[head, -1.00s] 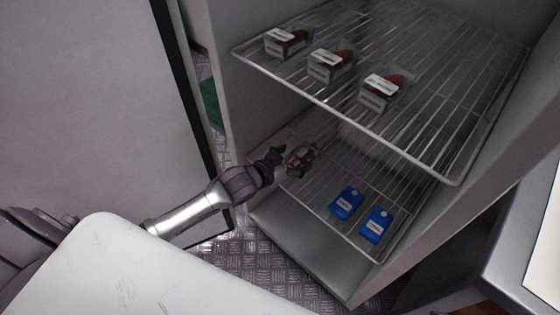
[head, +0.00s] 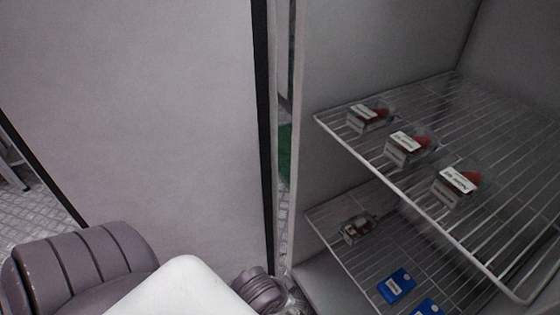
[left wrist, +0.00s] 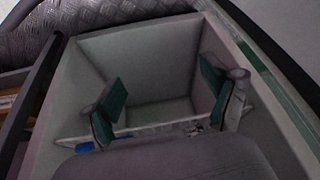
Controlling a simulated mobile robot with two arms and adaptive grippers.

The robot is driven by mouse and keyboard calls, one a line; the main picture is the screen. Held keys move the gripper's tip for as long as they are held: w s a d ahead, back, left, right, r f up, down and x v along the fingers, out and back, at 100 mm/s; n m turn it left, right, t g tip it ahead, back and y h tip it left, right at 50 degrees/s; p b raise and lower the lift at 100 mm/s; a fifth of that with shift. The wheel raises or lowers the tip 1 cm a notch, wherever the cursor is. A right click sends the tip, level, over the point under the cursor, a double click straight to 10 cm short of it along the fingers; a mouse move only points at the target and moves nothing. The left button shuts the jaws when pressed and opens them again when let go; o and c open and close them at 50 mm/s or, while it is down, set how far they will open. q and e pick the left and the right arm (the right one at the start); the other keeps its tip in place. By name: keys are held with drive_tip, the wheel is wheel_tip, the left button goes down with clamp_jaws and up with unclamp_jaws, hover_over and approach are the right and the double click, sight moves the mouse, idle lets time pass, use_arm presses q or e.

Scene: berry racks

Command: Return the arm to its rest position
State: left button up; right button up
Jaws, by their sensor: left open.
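My left gripper (left wrist: 162,100) shows in the left wrist view with its two green-padded fingers spread wide and nothing between them. In the head view only parts of my left arm show at the bottom left; the gripper itself is out of that picture. My right gripper is in neither view.
The cabinet's upper wire rack (head: 420,195) holds three berry boxes, one of them at the front (head: 460,182). The lower rack (head: 335,222) holds one clear box (head: 357,228) and two blue packs, one here (head: 396,286). A large pale door panel (head: 150,110) stands left.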

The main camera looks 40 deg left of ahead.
use_arm(q)
drive_tip(key=s+g, duration=0.1)
drive_tip(key=s, duration=0.2)
drive_tip(key=shift+s+f, duration=0.1)
drive_tip(key=shift+s, duration=0.1)
